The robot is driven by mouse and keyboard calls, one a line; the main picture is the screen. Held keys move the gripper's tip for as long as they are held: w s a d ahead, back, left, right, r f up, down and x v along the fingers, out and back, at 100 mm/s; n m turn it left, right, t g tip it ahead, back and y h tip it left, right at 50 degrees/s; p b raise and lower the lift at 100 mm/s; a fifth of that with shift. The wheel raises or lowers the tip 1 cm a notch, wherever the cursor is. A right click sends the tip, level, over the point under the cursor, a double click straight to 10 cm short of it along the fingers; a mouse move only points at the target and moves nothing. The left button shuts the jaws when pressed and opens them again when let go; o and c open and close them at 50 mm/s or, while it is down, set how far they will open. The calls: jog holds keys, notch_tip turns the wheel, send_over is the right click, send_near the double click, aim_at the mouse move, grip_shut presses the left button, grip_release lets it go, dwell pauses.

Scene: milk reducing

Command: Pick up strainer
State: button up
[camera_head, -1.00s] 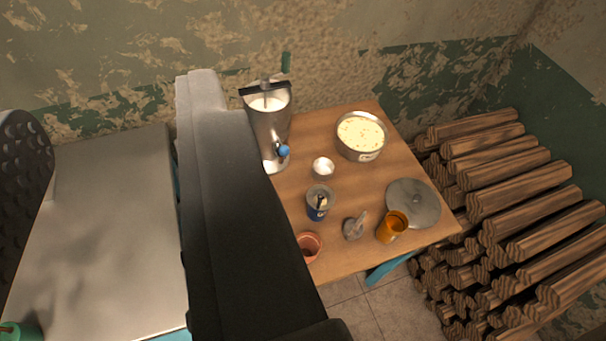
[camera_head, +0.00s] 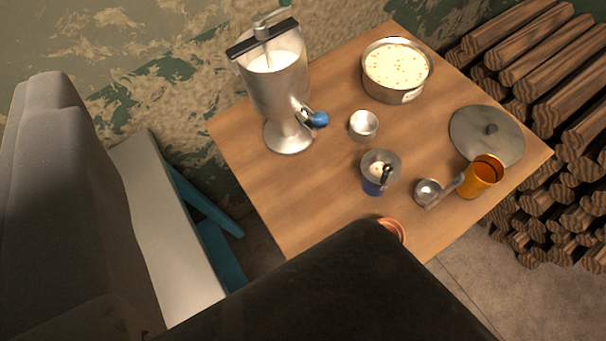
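A round grey metal bowl shape with a short black handle, which looks like the strainer (camera_head: 376,158), sits on top of a blue cup (camera_head: 372,187) near the middle of the wooden table. Whether it is mesh is too small to tell. A small metal ladle-like piece (camera_head: 428,190) lies to its right, its handle pointing toward an orange cup (camera_head: 479,181); it could also be taken for a strainer. My gripper's fingers do not show. A large dark part of my arm fills the bottom middle, in front of the table's near edge.
On the wooden table (camera_head: 270,190) stand a metal milk separator (camera_head: 275,95), a pot of milk (camera_head: 398,75), a small bowl (camera_head: 363,125), a grey lid (camera_head: 480,140) and a partly hidden terracotta cup (camera_head: 392,228).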

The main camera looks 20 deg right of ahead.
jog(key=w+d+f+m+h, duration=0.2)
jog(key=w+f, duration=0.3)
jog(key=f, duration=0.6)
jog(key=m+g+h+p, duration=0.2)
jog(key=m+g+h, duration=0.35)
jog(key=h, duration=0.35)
send_near(385, 178)
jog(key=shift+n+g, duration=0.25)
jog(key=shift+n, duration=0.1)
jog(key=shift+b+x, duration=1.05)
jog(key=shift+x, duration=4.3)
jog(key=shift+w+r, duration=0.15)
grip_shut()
